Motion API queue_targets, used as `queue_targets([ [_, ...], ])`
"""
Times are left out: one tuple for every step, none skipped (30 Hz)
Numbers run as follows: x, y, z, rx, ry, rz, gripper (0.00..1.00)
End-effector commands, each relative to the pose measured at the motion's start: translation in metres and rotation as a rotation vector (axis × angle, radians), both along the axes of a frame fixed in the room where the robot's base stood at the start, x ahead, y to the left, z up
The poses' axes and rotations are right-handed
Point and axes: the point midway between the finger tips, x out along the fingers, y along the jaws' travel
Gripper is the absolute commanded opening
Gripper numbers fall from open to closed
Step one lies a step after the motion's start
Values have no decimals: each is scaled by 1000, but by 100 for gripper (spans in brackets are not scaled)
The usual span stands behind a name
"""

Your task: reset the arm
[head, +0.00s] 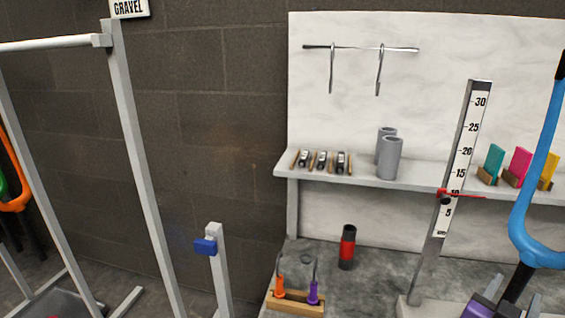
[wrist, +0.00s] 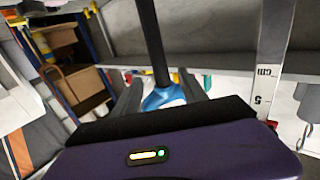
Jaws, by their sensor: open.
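My gripper (wrist: 160,82) shows its dark purple body and two grey fingers in the wrist view. The fingers stand apart, and nothing is clamped between them. A blue frame with a black tube (wrist: 153,40) shows beyond and between the fingers; how far off it is I cannot tell. In the head view, the blue frame (head: 540,170) hangs at the right edge, its black tube running down beside a purple part of my gripper (head: 482,306) at the bottom. Most of my arm is out of view.
A measuring post (head: 462,150) with a red pointer stands left of the blue frame. A shelf (head: 430,181) holds grey cylinders (head: 390,158) and coloured cards (head: 518,164). Below are a red-black can (head: 347,247) and a wooden tool rack (head: 296,303). A grey stand (head: 130,120) is at left.

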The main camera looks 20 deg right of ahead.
Motion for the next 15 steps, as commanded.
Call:
queue_targets([
  [1,0,1,-9,14,6,50],
  [4,1,2,-19,27,15,50],
  [9,3,4,-31,44,39,50],
  [15,6,5,-41,55,64,50],
  [21,9,8,-54,65,95,50],
  [30,15,12,-70,74,141,50],
  [37,21,14,-82,83,180,50],
  [42,29,13,-93,94,222,50],
  [47,41,11,-107,111,282,50],
  [51,51,8,-116,123,329,50],
  [53,62,4,-124,135,375,50],
  [55,76,-1,-135,147,428,50],
  [56,86,-4,-142,154,467,50],
  [56,97,-8,-148,161,505,50],
  [54,112,-13,-155,168,555,50],
])
